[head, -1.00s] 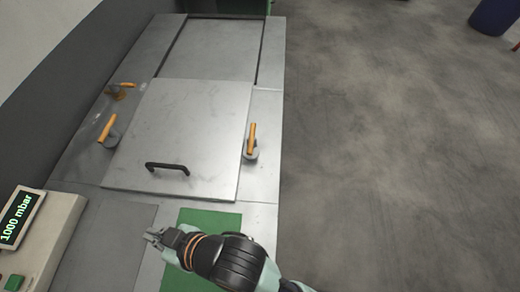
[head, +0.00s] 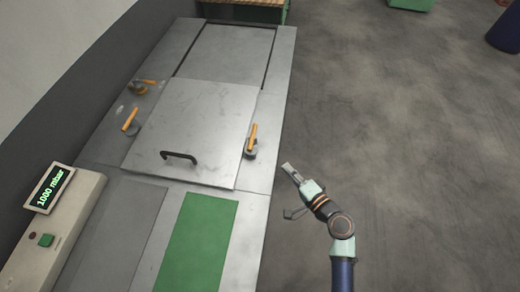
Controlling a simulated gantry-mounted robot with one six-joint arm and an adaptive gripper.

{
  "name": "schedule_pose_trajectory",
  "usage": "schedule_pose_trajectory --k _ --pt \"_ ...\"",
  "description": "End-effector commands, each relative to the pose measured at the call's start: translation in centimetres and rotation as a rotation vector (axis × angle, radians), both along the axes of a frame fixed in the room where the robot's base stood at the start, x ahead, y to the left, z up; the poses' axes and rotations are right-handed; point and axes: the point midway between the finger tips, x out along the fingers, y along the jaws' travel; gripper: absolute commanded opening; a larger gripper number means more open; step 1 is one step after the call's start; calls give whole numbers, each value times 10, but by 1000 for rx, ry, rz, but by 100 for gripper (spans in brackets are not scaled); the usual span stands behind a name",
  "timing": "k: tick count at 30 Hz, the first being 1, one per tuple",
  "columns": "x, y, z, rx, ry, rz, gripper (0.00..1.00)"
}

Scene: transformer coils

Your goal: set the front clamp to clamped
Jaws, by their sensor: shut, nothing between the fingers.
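I cannot tell from the picture which is called the front clamp. My gripper (head: 289,169) is shut and empty, right of the right clamp and nearer the camera, apart from it in the picture.
A black handle (head: 179,156) sits on the lid. A console (head: 75,215) with a display reading 1000 mbar and a green button is at the left. A green mat (head: 200,235) and a grey panel (head: 125,225) lie in front. Open floor is on the right.

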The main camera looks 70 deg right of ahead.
Motion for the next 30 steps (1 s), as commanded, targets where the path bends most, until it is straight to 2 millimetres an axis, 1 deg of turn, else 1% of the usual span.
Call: schedule_pose_trajectory --k 4,7,11,18,20,21,24,27,30 --pt "4 -2 0 -2 1 3 0" --pt "13 -8 -2 -2 2 5 0" --pt "34 -22 -5 -4 1 8 0" --pt "78 -52 -12 -4 1 7 0" --pt "88 -57 -14 -4 3 7 0" --pt "95 -53 -15 -2 3 8 0" --pt "109 -50 -18 -2 2 7 0" --pt "118 -49 -20 -2 2 5 0" --pt "121 -48 -21 -3 3 5 0"
